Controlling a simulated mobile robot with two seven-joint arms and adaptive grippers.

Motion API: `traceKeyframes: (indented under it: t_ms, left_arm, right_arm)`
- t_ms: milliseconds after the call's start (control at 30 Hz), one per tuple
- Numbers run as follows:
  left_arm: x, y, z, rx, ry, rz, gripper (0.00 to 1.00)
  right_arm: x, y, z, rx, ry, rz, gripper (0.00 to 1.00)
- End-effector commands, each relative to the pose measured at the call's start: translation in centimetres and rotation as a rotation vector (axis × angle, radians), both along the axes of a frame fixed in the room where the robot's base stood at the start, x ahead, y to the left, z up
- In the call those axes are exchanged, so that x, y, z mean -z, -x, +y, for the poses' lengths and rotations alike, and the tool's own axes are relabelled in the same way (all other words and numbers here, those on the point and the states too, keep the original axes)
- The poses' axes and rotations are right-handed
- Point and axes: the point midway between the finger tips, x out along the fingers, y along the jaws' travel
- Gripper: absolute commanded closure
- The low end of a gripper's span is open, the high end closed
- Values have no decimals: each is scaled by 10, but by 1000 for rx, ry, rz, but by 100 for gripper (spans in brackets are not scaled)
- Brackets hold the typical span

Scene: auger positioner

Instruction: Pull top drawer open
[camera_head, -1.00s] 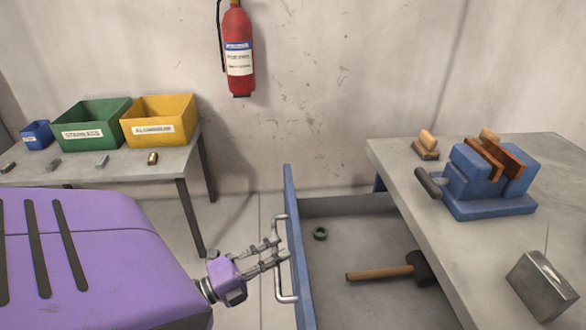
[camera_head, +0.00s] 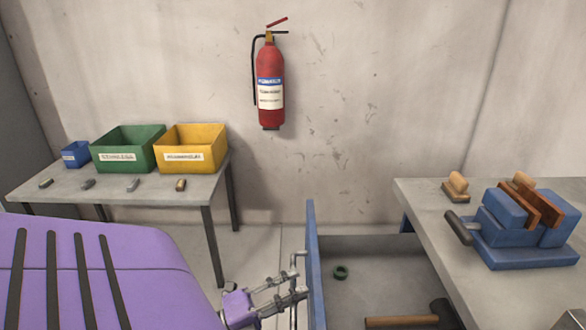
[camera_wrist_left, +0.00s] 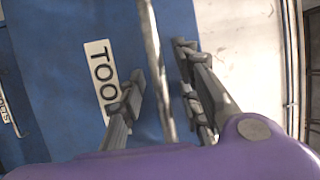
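The blue top drawer (camera_head: 314,262) juts out from the workbench and stands open, with its inside showing. Its metal bar handle (camera_head: 299,264) is on the front face. My left gripper (camera_head: 290,292) is at the handle, purple with grey fingers. In the left wrist view the handle bar (camera_wrist_left: 155,60) runs between the two spread fingers (camera_wrist_left: 160,88), with gaps visible beside it. The blue drawer front (camera_wrist_left: 62,50) with a white label lies behind. My right gripper is in neither view.
The workbench (camera_head: 425,205) at right carries a blue vise (camera_head: 520,256) and a brush (camera_head: 456,187). A side table (camera_head: 120,193) with bins stands at left. A fire extinguisher (camera_head: 270,85) hangs on the wall.

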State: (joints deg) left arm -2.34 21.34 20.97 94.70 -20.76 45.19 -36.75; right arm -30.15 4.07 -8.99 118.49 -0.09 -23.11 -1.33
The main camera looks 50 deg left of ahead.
Motion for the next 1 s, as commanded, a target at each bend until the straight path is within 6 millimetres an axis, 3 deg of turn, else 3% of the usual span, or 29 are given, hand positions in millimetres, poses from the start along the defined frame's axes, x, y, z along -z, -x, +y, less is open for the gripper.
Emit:
traceKeyframes:
  t_ms: [167,600,800,1000]
  left_arm:
    - [4,17,5,-4,1,4,69]
    - [20,99,27,-2,2,4,69]
    - [22,113,30,-1,1,1,69]
    - [22,114,31,-1,1,0,69]
  right_arm:
    - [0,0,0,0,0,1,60]
    - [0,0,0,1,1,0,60]
    - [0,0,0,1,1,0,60]
    - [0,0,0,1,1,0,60]
